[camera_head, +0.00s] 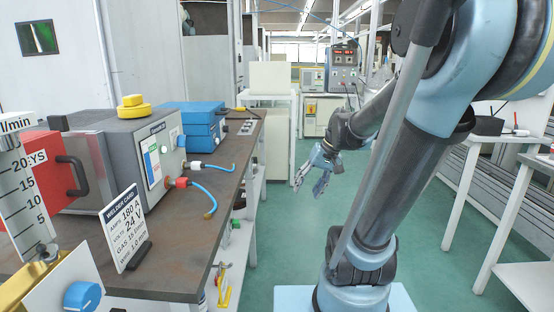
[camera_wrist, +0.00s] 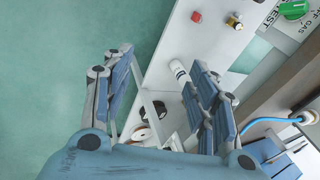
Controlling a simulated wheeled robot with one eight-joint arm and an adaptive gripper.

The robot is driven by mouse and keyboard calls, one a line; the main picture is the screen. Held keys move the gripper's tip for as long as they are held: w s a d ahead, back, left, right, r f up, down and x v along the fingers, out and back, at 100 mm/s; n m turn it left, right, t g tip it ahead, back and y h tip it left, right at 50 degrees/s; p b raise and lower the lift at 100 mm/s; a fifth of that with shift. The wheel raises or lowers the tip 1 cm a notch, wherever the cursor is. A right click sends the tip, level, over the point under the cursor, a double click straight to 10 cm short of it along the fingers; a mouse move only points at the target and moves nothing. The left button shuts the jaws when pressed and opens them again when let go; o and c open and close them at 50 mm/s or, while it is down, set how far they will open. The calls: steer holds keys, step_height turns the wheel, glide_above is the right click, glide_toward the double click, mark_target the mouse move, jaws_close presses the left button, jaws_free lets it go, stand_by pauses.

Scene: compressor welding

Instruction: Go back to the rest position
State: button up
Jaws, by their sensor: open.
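My gripper (camera_head: 313,178) hangs in the aisle in the head view, above the green floor and to the right of the workbench. In the wrist view my gripper (camera_wrist: 165,85) has its two blue-grey fingers spread apart with nothing between them. It is open and empty, apart from the bench and everything on it. My arm reaches forward from the right of the head view and bends down to the gripper.
The brown workbench (camera_head: 190,235) on the left holds a grey welder box (camera_head: 128,160), blue boxes (camera_head: 190,125) and a sign (camera_head: 125,228). A white lower shelf (camera_wrist: 215,55) with small items lies beside the gripper. White tables (camera_head: 510,155) stand right. Green floor (camera_head: 275,240) is clear.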

steer(key=s+d+f+h, duration=0.2)
steer(key=s+d+f, duration=0.2)
steer(key=s, duration=0.2)
steer(key=s+d+f+m+h, duration=0.1)
steer(key=s+d+f+h, duration=0.1)
steer(key=s, duration=0.4)
steer(key=shift+s+d+f+t+h, duration=0.35)
steer(key=shift+d+f, duration=0.5)
steer(key=shift+d, duration=0.4)
steer(key=shift+w+f, duration=0.2)
steer(key=shift+w, duration=0.2)
